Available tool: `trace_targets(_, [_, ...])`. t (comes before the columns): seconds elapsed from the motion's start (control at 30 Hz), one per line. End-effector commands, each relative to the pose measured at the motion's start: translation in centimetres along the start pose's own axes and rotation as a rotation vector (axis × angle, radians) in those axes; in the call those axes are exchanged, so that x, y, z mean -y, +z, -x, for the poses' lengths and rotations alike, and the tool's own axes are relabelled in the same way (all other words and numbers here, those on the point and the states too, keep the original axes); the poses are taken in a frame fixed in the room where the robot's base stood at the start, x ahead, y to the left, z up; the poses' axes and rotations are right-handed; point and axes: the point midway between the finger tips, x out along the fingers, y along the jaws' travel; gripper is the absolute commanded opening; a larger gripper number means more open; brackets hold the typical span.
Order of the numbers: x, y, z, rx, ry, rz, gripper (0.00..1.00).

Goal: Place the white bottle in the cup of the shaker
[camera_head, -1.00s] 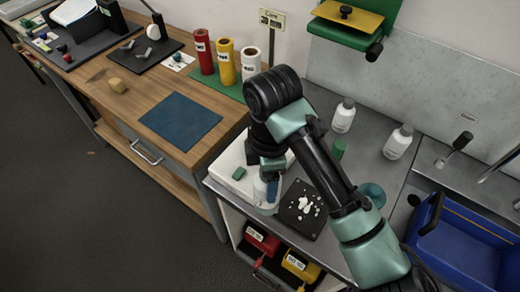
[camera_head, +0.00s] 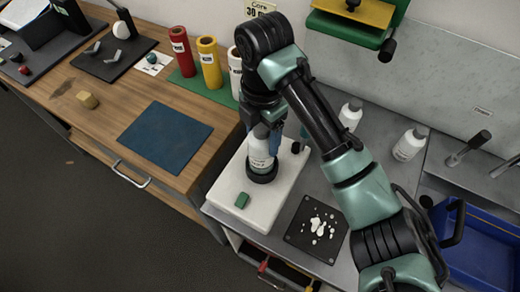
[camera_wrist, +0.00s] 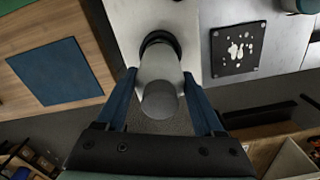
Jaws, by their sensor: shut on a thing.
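My gripper (camera_head: 264,138) is shut on the white bottle (camera_head: 260,155), which hangs upright below it. In the wrist view the blue fingers of my gripper (camera_wrist: 159,88) flank the bottle (camera_wrist: 162,72), with its grey cap towards the camera. The white shaker (camera_head: 227,211) has a round black cup (camera_head: 262,177) at its back right part. The bottle's lower end is at the cup. I cannot tell whether it is inside or just above. The cup's dark rim (camera_wrist: 160,36) shows past the bottle in the wrist view.
A black plate with white bits (camera_head: 316,228) lies to the right. Two more white bottles (camera_head: 350,115) (camera_head: 409,144) stand behind. A blue mat (camera_head: 166,136) lies on the wooden table to the left.

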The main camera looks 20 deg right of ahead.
Motion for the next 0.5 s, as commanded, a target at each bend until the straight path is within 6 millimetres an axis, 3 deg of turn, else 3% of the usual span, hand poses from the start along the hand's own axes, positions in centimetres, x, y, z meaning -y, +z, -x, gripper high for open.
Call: trace_targets(0.5, [0.1,0.1,-5.7,0.001,0.000,-0.001,0.00])
